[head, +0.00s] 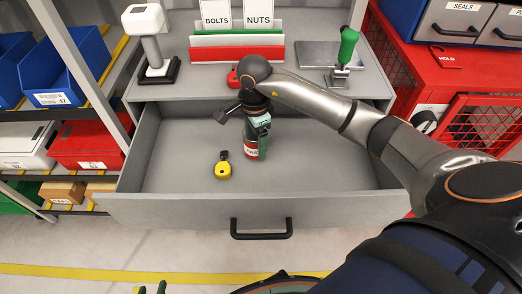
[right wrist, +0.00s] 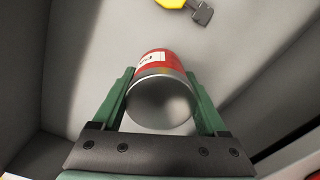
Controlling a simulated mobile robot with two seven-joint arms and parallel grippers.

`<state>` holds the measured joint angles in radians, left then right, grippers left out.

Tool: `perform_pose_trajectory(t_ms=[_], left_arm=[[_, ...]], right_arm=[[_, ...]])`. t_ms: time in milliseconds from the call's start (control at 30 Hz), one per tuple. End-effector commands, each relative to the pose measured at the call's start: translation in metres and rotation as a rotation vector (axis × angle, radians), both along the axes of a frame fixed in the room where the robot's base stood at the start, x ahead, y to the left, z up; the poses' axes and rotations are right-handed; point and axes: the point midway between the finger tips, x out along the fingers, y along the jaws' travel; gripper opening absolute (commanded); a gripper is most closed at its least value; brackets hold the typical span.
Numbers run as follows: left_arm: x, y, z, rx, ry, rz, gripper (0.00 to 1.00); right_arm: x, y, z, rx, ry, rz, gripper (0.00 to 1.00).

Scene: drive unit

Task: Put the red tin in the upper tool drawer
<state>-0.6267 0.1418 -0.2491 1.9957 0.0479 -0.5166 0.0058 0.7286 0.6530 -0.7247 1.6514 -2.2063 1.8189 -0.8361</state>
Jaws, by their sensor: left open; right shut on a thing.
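The red tin (head: 251,150) has a pale label and a bare metal end. It is inside the open grey drawer (head: 180,208), mostly hidden by my gripper in the head view. My right gripper (head: 259,144) reaches down into the drawer and is shut on the tin. In the right wrist view the red tin (right wrist: 160,68) sits between the green fingers of the right gripper (right wrist: 160,78). I cannot tell whether the tin touches the drawer floor. Only the green fingertips of my left gripper (head: 152,288) show at the bottom edge, apart and empty, in front of the drawer.
A yellow item with a dark part (head: 223,168) lies on the drawer floor left of the tin. Above stand a white device (head: 148,40), a bolts-and-nuts rack (head: 238,40) and a green-handled tool (head: 346,50). A red cabinet (head: 440,80) is right. The drawer's left and right floor is clear.

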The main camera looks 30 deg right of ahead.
Motion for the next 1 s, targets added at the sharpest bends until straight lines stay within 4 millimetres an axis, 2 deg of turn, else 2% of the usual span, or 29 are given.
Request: perform_pose_trajectory(t_ms=[233,400,833,867,1000], left_arm=[[-0.004,0.000,-0.004,0.001,0.011,0.000,0.50],[-0.006,0.000,-0.005,0.001,0.015,-0.001,0.50],[-0.003,-0.001,-0.004,-0.002,0.006,-0.001,0.50],[-0.002,-0.001,-0.003,-0.001,0.005,-0.002,0.50],[0.000,-0.001,-0.002,-0.001,0.002,-0.002,0.50]], right_arm=[[-0.005,-0.015,-0.020,-0.001,0.002,-0.003,0.07],[-0.005,-0.013,-0.043,0.002,0.001,-0.001,0.07],[-0.004,-0.014,-0.051,0.000,-0.002,0.001,0.07],[-0.004,-0.013,-0.050,0.000,-0.001,0.001,0.78],[-0.004,-0.013,-0.050,0.000,-0.001,0.001,0.93]])
